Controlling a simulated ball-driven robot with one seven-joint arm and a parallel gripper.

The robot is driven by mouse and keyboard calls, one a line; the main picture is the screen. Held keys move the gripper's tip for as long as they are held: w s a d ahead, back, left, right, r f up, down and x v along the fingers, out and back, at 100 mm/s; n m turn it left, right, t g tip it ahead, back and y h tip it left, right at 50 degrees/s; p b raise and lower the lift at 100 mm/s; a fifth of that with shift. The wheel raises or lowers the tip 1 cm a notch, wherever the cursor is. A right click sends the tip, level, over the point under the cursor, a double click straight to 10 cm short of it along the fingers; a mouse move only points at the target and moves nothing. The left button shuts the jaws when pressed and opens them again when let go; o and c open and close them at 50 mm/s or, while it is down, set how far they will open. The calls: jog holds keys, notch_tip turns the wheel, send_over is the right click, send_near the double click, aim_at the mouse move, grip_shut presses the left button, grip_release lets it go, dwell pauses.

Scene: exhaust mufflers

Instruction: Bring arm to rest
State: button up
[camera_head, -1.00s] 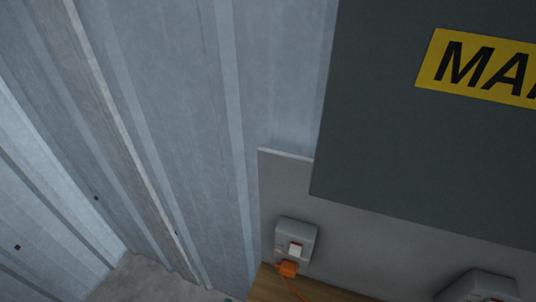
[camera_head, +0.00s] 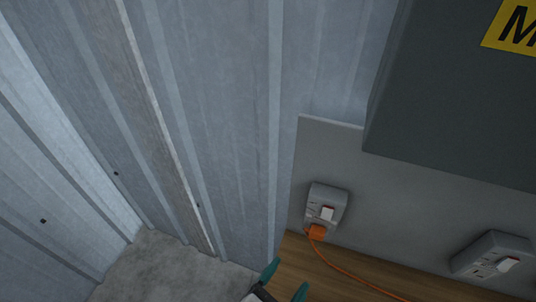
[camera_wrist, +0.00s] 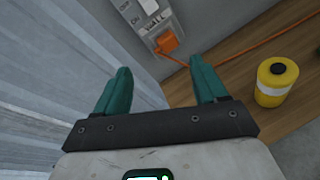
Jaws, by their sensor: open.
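My gripper (camera_head: 285,283) shows at the bottom edge of the head view, with its two teal fingertips apart. In the wrist view my gripper (camera_wrist: 158,92) has both teal fingers spread, with nothing between them. It is near the left end of the wooden bench (camera_head: 355,272), in front of the corrugated metal wall. Most of the arm is hidden below the head view.
A grey socket (camera_head: 325,204) with an orange plug (camera_head: 316,232) and cord is on the grey back panel. A second socket (camera_head: 492,254) is to the right. A dark cabinet (camera_head: 455,110) hangs above. A yellow container (camera_wrist: 277,80) stands on the bench.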

jog(key=d+f+m+g+y, duration=0.1)
jog(key=d+f+m+g, duration=0.1)
jog(key=d+m+g, duration=0.4)
jog(key=d+f+m+g+y, duration=0.1)
jog(key=d+f+m, duration=0.1)
jog(key=d+m, duration=0.65)
jog(key=s+d+r+m+y, duration=0.35)
jog(key=d+m+y, duration=0.35)
jog(key=m, duration=0.4)
jog(key=s+f+g+b, duration=0.1)
jog(key=s+f+b, duration=0.2)
jog(key=f, duration=0.2)
jog(key=s+d+f+g+b, duration=0.1)
jog(key=s+f+g+b, duration=0.1)
jog(key=f, duration=0.4)
jog(key=s+d+f+g+h+b, duration=0.1)
jog(key=s+f+b, duration=0.4)
jog(key=shift+s+d+f+m+g, duration=0.1)
jog(key=shift+s+f+m+g, duration=0.05)
jog(key=shift+f+m+g, duration=0.15)
jog(key=shift+s+f, duration=0.3)
jog(key=shift+s, duration=0.05)
jog(key=shift+r, duration=0.1)
jog(key=shift+c, duration=0.3)
